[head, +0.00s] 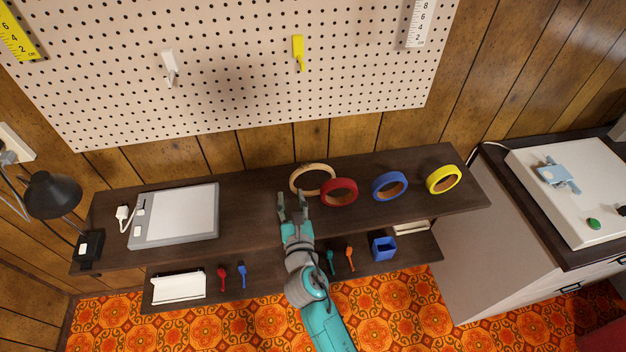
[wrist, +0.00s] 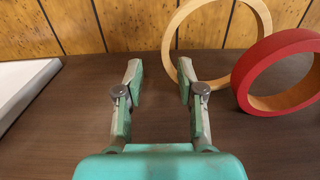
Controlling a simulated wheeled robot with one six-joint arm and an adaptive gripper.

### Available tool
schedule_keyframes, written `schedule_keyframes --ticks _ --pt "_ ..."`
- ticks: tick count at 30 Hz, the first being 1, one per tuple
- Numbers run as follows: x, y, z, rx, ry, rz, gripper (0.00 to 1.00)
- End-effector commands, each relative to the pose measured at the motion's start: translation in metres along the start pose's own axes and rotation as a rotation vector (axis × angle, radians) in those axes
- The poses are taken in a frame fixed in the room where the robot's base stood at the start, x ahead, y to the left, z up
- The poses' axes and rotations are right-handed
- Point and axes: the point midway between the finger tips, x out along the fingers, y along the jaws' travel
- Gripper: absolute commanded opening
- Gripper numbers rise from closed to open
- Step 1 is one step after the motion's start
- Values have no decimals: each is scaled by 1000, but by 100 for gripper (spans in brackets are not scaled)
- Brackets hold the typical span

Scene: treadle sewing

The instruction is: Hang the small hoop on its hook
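A light wooden hoop (head: 310,165) stands on the dark shelf, and in the wrist view the hoop (wrist: 169,45) rises just beyond my right finger. My gripper (head: 292,197) is open and empty above the shelf, in front of the hoop's left side. In the wrist view my gripper (wrist: 159,68) has its fingers wide apart, with only shelf and wall between them. A white hook (head: 169,68) and a yellow hook (head: 298,52) are on the pegboard, both empty. The frames do not show which hook is the hoop's own.
A red ring (head: 340,202) stands close at the hoop's right, with a blue ring (head: 389,199) and a yellow ring (head: 442,192) farther right. A grey-framed tablet (head: 180,213) lies left. A black lamp (head: 50,194) is at the far left. The shelf between tablet and hoop is clear.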

Motion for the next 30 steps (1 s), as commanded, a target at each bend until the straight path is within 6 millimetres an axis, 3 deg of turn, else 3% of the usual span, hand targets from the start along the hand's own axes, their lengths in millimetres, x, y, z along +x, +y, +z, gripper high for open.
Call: schedule_keyframes --ticks 9,19,20,24,30 --pt "41 -7 2 0 0 0 38" --pt "48 -7 2 0 0 0 38" --pt "48 -7 2 0 0 0 36" --pt "48 -7 2 1 0 0 1" --pt "48 -7 2 1 1 0 0"
